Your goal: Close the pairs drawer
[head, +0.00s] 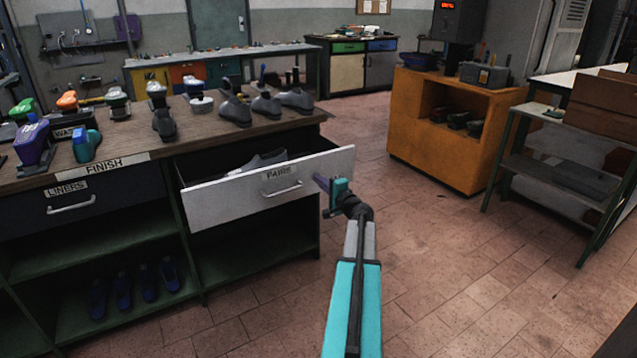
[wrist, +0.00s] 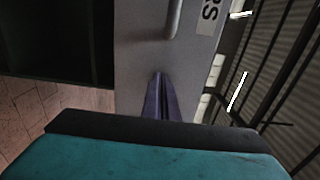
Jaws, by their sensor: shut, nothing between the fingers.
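The pairs drawer (head: 230,201) stands pulled out of the bench in the head view. Its pale front carries a PAIRS label and a bar handle (head: 282,189). Grey shoes (head: 262,160) lie inside it. My gripper (head: 322,182) is shut and empty, close in front of the drawer front near its right end. In the wrist view the shut fingers (wrist: 158,92) point at the drawer front (wrist: 145,45), beside the handle (wrist: 174,18). I cannot tell whether the fingertips touch the front.
The bench top (head: 190,130) holds several shoes and tools. The liners drawer (head: 80,204) to the left is shut. An orange cabinet (head: 440,150) and a shelf rack (head: 560,170) stand to the right. The tiled floor (head: 440,260) between is clear.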

